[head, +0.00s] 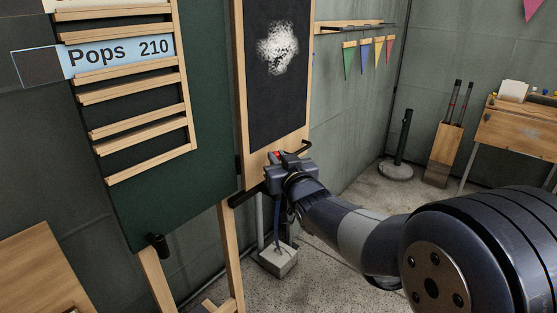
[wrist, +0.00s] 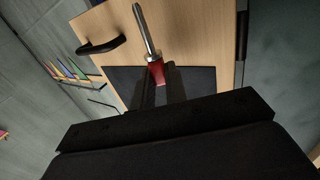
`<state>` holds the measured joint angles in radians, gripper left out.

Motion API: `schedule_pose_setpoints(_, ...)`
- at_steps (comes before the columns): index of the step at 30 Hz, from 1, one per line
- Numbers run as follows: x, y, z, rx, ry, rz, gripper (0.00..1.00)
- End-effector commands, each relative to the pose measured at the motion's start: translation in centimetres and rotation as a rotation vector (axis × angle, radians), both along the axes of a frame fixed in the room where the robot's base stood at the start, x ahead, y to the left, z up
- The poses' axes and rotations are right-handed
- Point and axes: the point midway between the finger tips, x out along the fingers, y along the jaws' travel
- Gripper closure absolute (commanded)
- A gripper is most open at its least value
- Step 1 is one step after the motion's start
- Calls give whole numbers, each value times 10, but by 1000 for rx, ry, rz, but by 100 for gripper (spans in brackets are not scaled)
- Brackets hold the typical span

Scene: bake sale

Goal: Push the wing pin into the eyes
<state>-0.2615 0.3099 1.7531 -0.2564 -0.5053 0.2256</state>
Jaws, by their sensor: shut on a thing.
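My gripper (head: 281,155) is at the lower part of the wood-framed black wing panel (head: 277,75), close in front of its bottom edge. In the wrist view my gripper (wrist: 158,88) is shut on the wing pin (wrist: 149,32), a metal rod with a red grip end. The rod points away from the jaws, across the pale wood of the wing. A black handle (wrist: 101,46) stands on that wood to the left of the rod; it also shows in the head view (head: 299,148). I cannot make out the eyes in either view.
A green price board (head: 215,170) with wooden slats and a "Pops 210" card (head: 118,57) stands left of the wing. A grey block (head: 278,262) is on the floor below. Bunting, a black post (head: 404,138) and a wooden desk (head: 520,128) are at the right.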

Motion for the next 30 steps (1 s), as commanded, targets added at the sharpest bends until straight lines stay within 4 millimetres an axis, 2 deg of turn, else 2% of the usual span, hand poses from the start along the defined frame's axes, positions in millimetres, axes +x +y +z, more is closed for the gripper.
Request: schedule_pose_setpoints(30,0,0,-22,0,0,0,100)
